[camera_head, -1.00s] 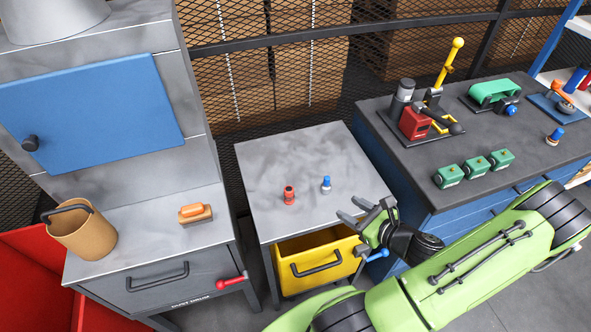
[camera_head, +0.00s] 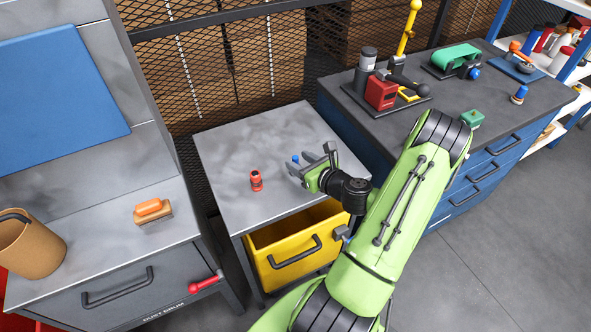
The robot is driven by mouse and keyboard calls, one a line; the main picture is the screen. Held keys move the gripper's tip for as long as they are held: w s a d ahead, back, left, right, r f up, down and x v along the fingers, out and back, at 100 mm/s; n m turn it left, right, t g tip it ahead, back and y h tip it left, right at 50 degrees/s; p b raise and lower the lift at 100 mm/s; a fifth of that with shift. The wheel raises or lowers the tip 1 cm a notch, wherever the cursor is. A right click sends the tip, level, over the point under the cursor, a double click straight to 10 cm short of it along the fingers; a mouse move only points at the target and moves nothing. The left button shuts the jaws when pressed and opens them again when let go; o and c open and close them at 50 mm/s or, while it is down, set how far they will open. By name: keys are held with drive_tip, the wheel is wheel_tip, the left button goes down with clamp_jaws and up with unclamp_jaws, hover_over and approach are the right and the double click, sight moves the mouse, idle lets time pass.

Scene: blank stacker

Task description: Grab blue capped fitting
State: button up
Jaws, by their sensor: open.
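The blue capped fitting (camera_head: 295,159) stands on the grey middle table (camera_head: 225,145). Only its blue top shows; my gripper hides the rest. My gripper (camera_head: 296,172) is open, just in front of the fitting and low over the table. I cannot tell whether the fitting is between the fingers or behind them. A red fitting (camera_head: 256,181) stands upright to the left, apart from my gripper. Another blue-topped piece (camera_head: 519,95) stands on the dark workbench at the right.
A yellow drawer (camera_head: 290,262) hangs open under the table. The workbench (camera_head: 400,121) at the right carries a red machine (camera_head: 381,91) and a green belt device (camera_head: 456,58). At the left are a brush (camera_head: 151,211) and a brown bucket (camera_head: 30,247). The table's back left is clear.

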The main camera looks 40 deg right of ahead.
drive_tip(key=x, duration=0.3)
drive_tip(key=shift+s, duration=0.15)
clamp_jaws()
